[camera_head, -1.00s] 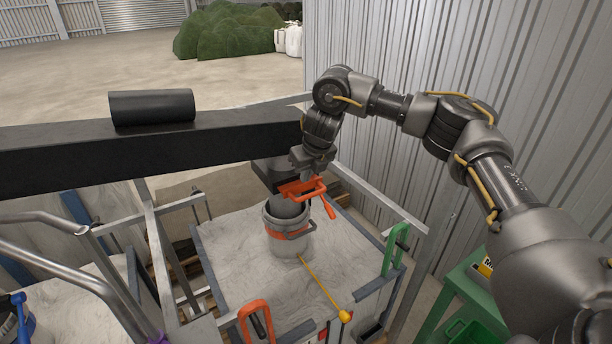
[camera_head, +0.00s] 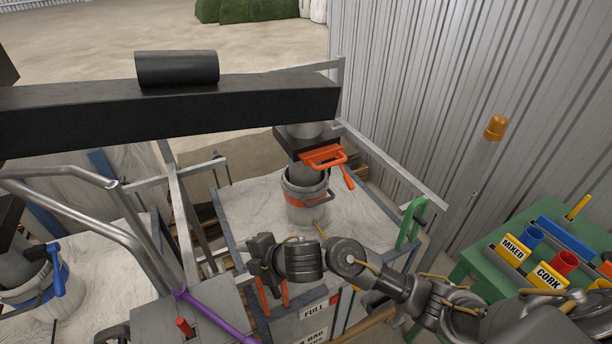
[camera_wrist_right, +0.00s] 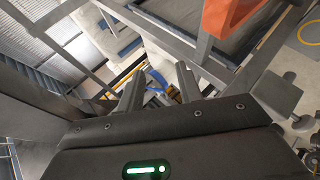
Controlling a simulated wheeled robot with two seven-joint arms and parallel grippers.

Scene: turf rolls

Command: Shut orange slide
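The orange slide (camera_head: 322,157) is a flat plate with a loop handle. It sticks out to the right from a black gate box (camera_head: 292,146) on the spout above a grey bucket (camera_head: 306,210). An orange lever hangs at its right end. I cannot tell how far in the slide sits. My right gripper (camera_head: 262,270) is below and left of the slide, apart from it, in front of the bucket. In the right wrist view its two fingers (camera_wrist_right: 158,88) are spread with nothing between them. My left gripper is not in view.
A black beam (camera_head: 90,125) carrying a dark roll (camera_head: 177,68) runs above. A green clamp handle (camera_head: 411,222) and metal rails stand at the right of the big bag (camera_head: 255,200). A green table (camera_head: 483,262) with signs is at right; a corrugated wall (camera_head: 420,90) stands behind.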

